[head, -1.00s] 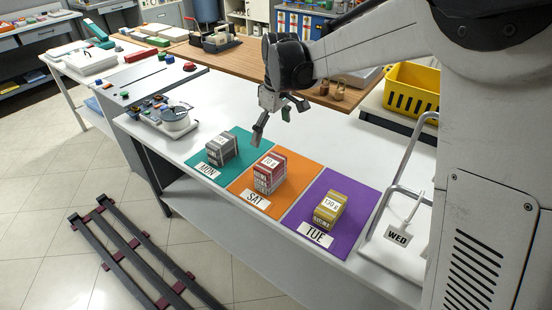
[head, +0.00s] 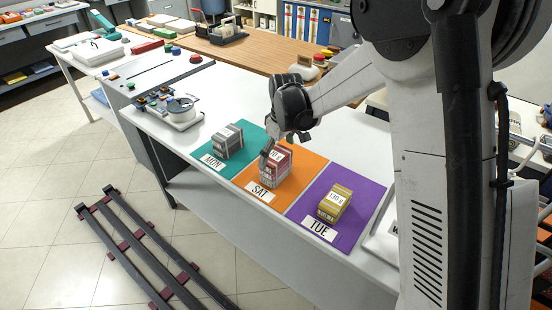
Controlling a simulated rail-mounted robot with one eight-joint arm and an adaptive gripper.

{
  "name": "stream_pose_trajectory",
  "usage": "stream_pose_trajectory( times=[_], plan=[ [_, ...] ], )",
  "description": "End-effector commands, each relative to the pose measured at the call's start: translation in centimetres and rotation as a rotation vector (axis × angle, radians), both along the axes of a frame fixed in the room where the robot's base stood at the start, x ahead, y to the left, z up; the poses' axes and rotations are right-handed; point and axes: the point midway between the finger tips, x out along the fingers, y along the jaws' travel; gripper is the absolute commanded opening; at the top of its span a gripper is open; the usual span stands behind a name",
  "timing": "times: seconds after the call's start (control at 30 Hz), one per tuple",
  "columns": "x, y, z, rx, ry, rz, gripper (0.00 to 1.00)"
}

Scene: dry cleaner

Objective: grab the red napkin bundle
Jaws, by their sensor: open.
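The red napkin bundle (head: 276,170) stands on the orange SAT mat (head: 310,163) in the head view, a boxy stack with a pale label on top. My gripper (head: 271,146) is open and points down at the bundle's upper back-left side. One finger overlaps its top left edge in the picture; I cannot tell whether it touches. The other finger is largely hidden behind the bundle and my wrist.
A grey bundle (head: 227,142) stands on the teal MON mat (head: 247,132), left of the red one. A yellow bundle (head: 334,203) stands on the purple TUE mat (head: 366,196), to the right. A small scale (head: 182,112) sits at the counter's left.

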Motion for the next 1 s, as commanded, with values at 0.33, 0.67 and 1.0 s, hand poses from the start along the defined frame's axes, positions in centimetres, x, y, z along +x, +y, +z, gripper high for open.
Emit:
stream_pose_trajectory(
  times=[0.33, 0.67, 1.0],
  plan=[
    [0.1, 0.2, -1.7, 0.0, 0.0, 0.001, 1.0],
    [0.1, 0.2, -1.6, 0.0, 0.0, 0.001, 0.67],
    [0.1, 0.2, -1.5, 0.0, 0.0, 0.001, 0.59]
  ],
)
